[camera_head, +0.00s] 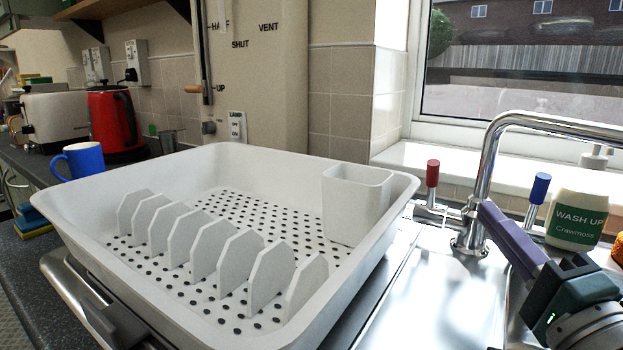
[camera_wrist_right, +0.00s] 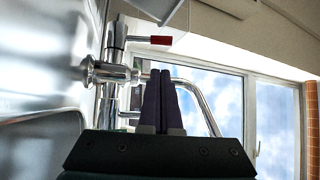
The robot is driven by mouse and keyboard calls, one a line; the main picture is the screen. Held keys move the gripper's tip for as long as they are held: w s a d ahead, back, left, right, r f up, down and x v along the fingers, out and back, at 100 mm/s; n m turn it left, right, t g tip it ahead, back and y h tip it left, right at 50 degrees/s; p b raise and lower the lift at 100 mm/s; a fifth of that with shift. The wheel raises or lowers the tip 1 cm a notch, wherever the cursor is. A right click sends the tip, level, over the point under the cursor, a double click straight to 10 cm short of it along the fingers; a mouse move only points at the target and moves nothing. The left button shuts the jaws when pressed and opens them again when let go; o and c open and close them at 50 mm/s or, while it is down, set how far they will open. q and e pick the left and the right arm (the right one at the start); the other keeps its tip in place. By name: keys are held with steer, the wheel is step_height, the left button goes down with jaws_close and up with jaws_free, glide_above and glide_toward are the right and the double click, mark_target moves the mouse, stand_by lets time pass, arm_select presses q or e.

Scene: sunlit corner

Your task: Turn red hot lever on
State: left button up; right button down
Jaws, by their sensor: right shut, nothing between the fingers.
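The red hot lever (camera_head: 432,174) stands upright on the left side of the chrome tap (camera_head: 470,228). In the right wrist view the red lever (camera_wrist_right: 161,40) lies sideways near the top, beyond the fingertips. The blue lever (camera_head: 540,188) stands on the tap's right side. My right gripper (camera_head: 487,208), with purple fingers, is shut and empty. Its tips are close to the tap's spout base, right of the red lever and apart from it. In the right wrist view the closed fingers (camera_wrist_right: 160,74) point toward the tap. My left gripper is in neither view.
A large white dish rack (camera_head: 300,148) stands left of the tap, its corner near the red lever. A wash-up bottle (camera_head: 577,218) stands behind my right gripper. The window sill (camera_head: 425,158) is behind the tap. A blue mug (camera_head: 84,158) and red kettle (camera_head: 112,122) are far left.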

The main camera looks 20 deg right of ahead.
mark_target(432, 191)
steer(key=shift+w+a+n+y, duration=0.1)
steer(key=shift+w+n+y, duration=0.15)
steer(key=shift+n, duration=0.25)
arm_select(q)
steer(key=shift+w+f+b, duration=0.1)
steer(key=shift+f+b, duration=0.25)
steer(key=shift+b, duration=0.05)
arm_select(e)
steer(key=x, duration=0.9)
steer(key=shift+w+r, duration=0.2)
steer(key=shift+w, duration=0.05)
